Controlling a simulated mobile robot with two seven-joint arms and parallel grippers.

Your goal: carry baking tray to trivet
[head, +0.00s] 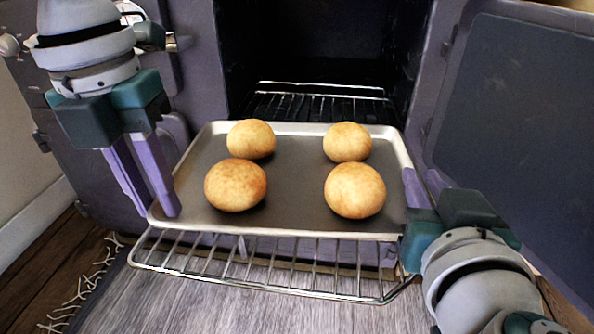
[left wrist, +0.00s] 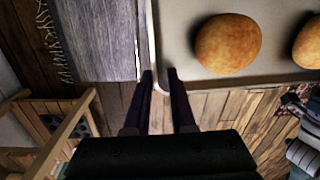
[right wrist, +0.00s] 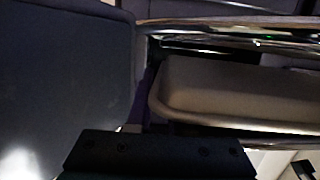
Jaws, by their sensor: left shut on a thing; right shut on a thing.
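The baking tray (head: 295,190) is a dark flat pan with a pale rim, level in front of the open oven, with several round golden buns (head: 355,190) on it. My left gripper (head: 156,210) is shut on its left rim near the front corner; the rim (left wrist: 156,60) runs between the fingers in the left wrist view. My right gripper (head: 423,178) is shut on its right rim. In the right wrist view the tray's edge (right wrist: 230,115) lies beside one finger; the other finger is hidden. I see no trivet.
A wire oven rack (head: 270,275) sticks out beneath the tray; I cannot tell whether they touch. Another rack (head: 320,105) is inside the dark oven. The oven door (head: 510,130) stands open at right. A fringed rug (head: 180,310) lies below. A wooden chair (left wrist: 60,140) shows in the left wrist view.

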